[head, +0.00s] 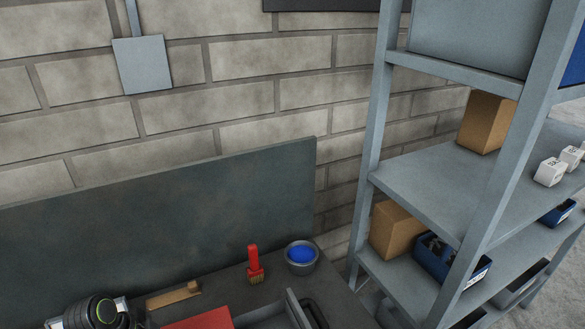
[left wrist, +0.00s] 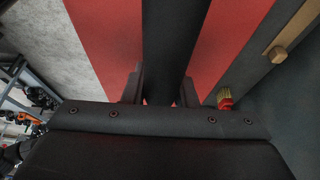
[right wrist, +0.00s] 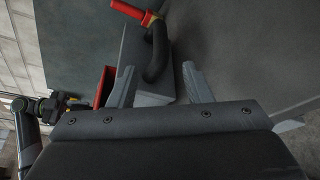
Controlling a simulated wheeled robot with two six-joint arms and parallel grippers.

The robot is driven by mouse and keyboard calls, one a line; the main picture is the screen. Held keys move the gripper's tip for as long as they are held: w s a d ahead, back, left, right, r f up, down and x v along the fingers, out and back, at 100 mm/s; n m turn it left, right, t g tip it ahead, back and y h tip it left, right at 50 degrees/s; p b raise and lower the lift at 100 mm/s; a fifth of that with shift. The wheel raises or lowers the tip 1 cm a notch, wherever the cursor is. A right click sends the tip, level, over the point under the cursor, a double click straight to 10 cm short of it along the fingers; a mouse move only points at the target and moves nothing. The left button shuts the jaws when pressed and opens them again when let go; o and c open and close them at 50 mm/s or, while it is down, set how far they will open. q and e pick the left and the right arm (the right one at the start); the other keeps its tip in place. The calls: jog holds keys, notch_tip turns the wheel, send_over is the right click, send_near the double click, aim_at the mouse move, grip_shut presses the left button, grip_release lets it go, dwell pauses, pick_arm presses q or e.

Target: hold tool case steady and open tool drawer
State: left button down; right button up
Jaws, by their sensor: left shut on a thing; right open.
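The red tool case (head: 200,320) shows at the bottom edge of the head view, mostly cut off. In the left wrist view its red top (left wrist: 105,40) lies under a black bar-like handle (left wrist: 175,35). My left gripper (left wrist: 160,88) is shut on this handle. A grey drawer (head: 297,309) stands out from the right side of the case, with a black handle (head: 316,314) on its front. In the right wrist view this curved handle (right wrist: 157,50) lies between and just beyond the fingers of my right gripper (right wrist: 160,75), which is open.
On the dark bench, a red-handled brush (head: 254,264) and a grey bowl with blue contents (head: 301,258) stand behind the drawer. A wooden piece (head: 172,296) lies behind the case. A grey shelf rack (head: 430,185) with boxes and bins stands to the right.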

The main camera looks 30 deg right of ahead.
dwell(0.7)
pick_arm(q)
jog(key=c, duration=1.1)
grip_release()
jog(key=shift+r, duration=0.1)
jog(key=shift+a+r, duration=0.1)
jog(key=shift+r, duration=0.15)
jog(key=shift+v, duration=1.15)
jog(key=a, duration=1.2)
jog(key=shift+w+a, duration=0.1)
jog(key=shift+w, duration=0.1)
jog(key=o, duration=0.5)
